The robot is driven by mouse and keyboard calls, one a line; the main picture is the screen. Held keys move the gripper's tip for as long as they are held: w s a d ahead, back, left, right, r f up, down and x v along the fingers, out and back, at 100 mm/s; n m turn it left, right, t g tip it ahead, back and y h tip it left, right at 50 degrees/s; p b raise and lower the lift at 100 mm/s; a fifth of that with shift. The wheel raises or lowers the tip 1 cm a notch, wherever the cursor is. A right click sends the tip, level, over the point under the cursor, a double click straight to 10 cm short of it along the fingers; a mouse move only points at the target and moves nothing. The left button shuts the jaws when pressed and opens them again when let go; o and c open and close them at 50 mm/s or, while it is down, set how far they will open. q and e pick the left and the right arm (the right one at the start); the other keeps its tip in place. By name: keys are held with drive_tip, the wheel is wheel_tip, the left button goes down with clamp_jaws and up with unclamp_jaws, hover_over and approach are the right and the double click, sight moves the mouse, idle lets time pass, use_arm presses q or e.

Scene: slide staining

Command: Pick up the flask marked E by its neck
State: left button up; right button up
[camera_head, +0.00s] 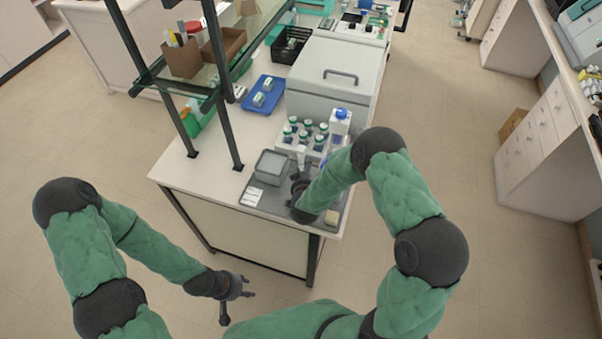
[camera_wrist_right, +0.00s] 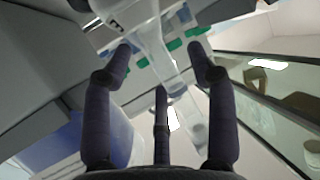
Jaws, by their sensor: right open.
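A clear glass flask (camera_wrist_right: 150,45) shows in the right wrist view, its narrow part running down between my fingers. Clear glassware (camera_head: 301,155) also stands in front of the bottle rack in the head view, partly hidden by my right arm. My right gripper (camera_wrist_right: 160,70) is open, its dark fingers on either side of the glass; contact is not clear. In the head view it is mostly hidden behind my forearm. My left gripper (camera_head: 237,300) is open and empty, off the bench's front left.
Several green-capped bottles (camera_head: 307,127) and a blue-capped bottle (camera_head: 340,121) stand behind the glassware. A large lidded box (camera_head: 332,78) stands behind. Shelf posts (camera_head: 222,110) rise at left.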

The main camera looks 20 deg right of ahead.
clamp_jaws()
drive_tip(key=shift+w+r, duration=0.1)
drive_tip(key=shift+r, duration=0.1)
idle(0.3)
